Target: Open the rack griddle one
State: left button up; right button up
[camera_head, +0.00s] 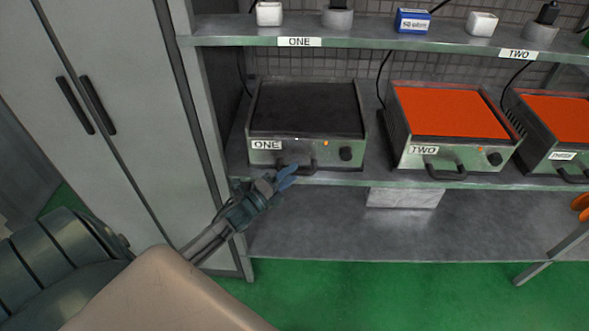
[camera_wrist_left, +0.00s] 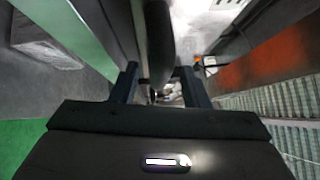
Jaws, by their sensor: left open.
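The griddle labelled ONE (camera_head: 305,108) sits on the shelf with a dark, flat top and a knob at its front right. Its dark front handle (camera_head: 304,165) sticks out low on the front. My left gripper (camera_head: 287,177) is at this handle, reaching up from the lower left, and hides part of it. In the left wrist view a dark bar, apparently the handle (camera_wrist_left: 158,45), shows between the two open fingers of the left gripper (camera_wrist_left: 157,85). I cannot tell whether they touch it. My right gripper is not in view.
Griddle TWO (camera_head: 452,112) with an orange top stands to the right, and another orange-topped griddle (camera_head: 560,118) beyond it. A grey cabinet (camera_head: 100,100) stands at the left. An upper shelf (camera_head: 390,37) runs above. The lower shelf (camera_head: 330,225) is mostly clear.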

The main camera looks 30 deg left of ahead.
pick_arm(q)
jog(key=shift+x, duration=0.9)
jog(key=shift+w, duration=0.25)
jog(key=shift+d, duration=0.1)
grip_shut()
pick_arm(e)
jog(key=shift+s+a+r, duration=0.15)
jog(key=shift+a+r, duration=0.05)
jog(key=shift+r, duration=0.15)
pick_arm(q)
jog(key=shift+s+d+f, duration=0.1)
jog(key=shift+s+d, duration=0.2)
jog(key=shift+s, duration=0.25)
jog(key=s+d, duration=0.4)
jog(key=s, duration=0.3)
jog(key=s+d+p, duration=0.1)
jog(key=s+d, duration=0.3)
jog(key=s, duration=0.3)
jog(key=shift+s+d, duration=0.15)
jog(key=shift+d, duration=0.2)
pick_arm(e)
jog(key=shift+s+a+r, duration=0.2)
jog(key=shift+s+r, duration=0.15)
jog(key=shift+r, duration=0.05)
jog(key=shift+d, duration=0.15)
